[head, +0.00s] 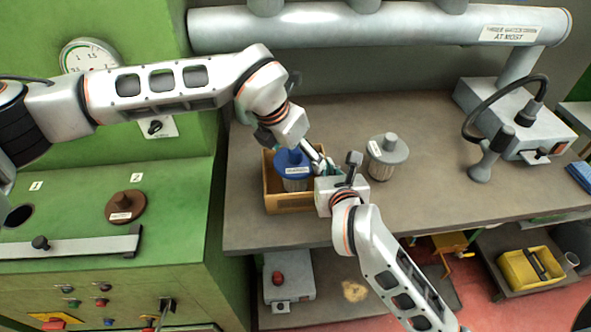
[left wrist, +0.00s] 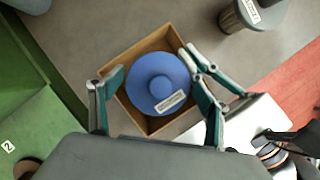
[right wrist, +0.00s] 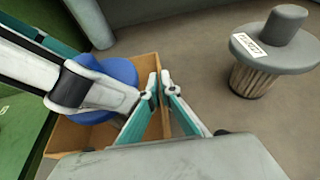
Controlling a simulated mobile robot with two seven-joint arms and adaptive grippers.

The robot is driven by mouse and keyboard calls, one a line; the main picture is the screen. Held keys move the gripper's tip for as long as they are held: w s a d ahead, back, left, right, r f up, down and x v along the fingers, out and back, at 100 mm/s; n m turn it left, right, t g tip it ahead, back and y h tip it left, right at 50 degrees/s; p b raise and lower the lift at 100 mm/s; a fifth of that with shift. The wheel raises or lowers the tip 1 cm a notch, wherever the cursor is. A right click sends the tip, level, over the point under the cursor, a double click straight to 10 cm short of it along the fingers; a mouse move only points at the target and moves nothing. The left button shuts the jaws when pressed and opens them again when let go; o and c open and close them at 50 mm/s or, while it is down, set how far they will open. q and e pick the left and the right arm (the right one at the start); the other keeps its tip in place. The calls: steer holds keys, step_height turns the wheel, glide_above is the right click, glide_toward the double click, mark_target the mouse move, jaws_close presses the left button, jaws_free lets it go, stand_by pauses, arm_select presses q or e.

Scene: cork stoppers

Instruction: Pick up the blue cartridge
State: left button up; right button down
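The blue cartridge (head: 291,162) has a round blue top with a white label and a pale ribbed body. It stands in an open wooden box (head: 290,202). It also shows in the left wrist view (left wrist: 158,82) and, partly behind the left gripper, in the right wrist view (right wrist: 112,72). My left gripper (left wrist: 155,88) is open above the box, with one finger on each side of the cartridge's top; contact cannot be told. My right gripper (right wrist: 159,82) has its fingertips close together, pinching the box's right wall.
A grey cartridge (head: 387,155) stands on the bench right of the box. A grey machine with a hose (head: 515,120) is further right. A green cabinet (head: 170,215) with a brown lid (head: 126,206) is on the left.

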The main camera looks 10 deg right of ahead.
arm_select(q)
steer(key=c, duration=1.1)
steer(key=shift+r, duration=0.15)
step_height(320, 180, up, 10)
steer(key=shift+f, duration=0.1)
arm_select(e)
steer(key=c, duration=2.2)
jaws_free()
